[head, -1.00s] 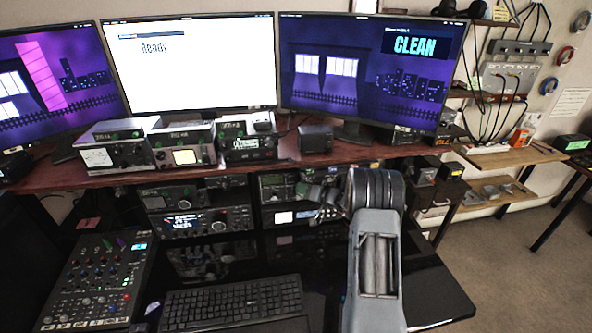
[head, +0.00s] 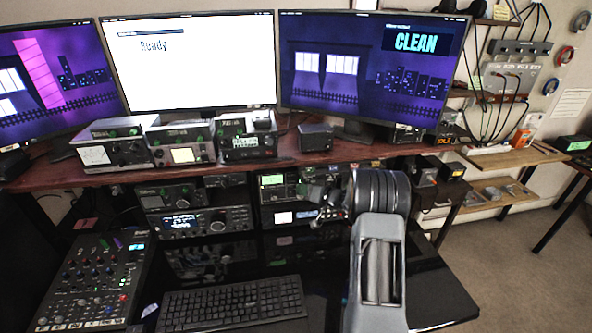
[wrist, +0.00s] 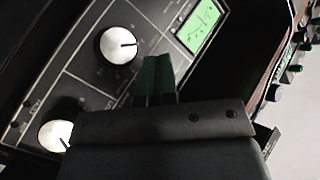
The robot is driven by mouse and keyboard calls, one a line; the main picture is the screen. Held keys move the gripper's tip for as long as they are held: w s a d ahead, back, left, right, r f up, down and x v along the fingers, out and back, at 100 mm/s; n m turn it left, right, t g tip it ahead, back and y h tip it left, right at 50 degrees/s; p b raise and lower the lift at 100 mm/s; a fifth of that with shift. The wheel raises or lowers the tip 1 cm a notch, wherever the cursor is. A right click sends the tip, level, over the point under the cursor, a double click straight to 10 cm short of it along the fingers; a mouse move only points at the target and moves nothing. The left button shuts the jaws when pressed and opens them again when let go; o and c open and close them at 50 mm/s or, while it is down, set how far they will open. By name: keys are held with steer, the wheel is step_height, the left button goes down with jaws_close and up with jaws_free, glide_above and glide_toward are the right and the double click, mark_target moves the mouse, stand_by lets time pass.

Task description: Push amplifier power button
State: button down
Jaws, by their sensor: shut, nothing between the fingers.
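A dark amplifier-like unit (head: 283,192) with a lit green display sits in the right shelf bay under the desk ledge. In the wrist view, a dark panel (wrist: 75,85) fills the left side, with a round white knob (wrist: 118,45), a second white knob (wrist: 55,135) and a green display (wrist: 201,27). My gripper (wrist: 157,62) is shut and empty, its dark green fingers pointing at the panel between the upper knob and the display. I cannot tell whether they touch it. In the head view my gripper (head: 322,195) is small, in front of the unit's right side. No power button can be made out.
A second unit (head: 296,217) lies just below. More radios (head: 195,220) fill the left bay. A keyboard (head: 232,302) and a mixer (head: 95,280) lie on the lower desk. The wooden ledge (head: 340,156) hangs over the gripper, with monitors above.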

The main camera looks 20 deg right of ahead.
steer(key=s+a+b, duration=0.1)
steer(key=s+b, duration=0.2)
steer(key=s, duration=0.3)
stand_by(0.3)
steer(key=shift+a, duration=0.1)
stand_by(0.4)
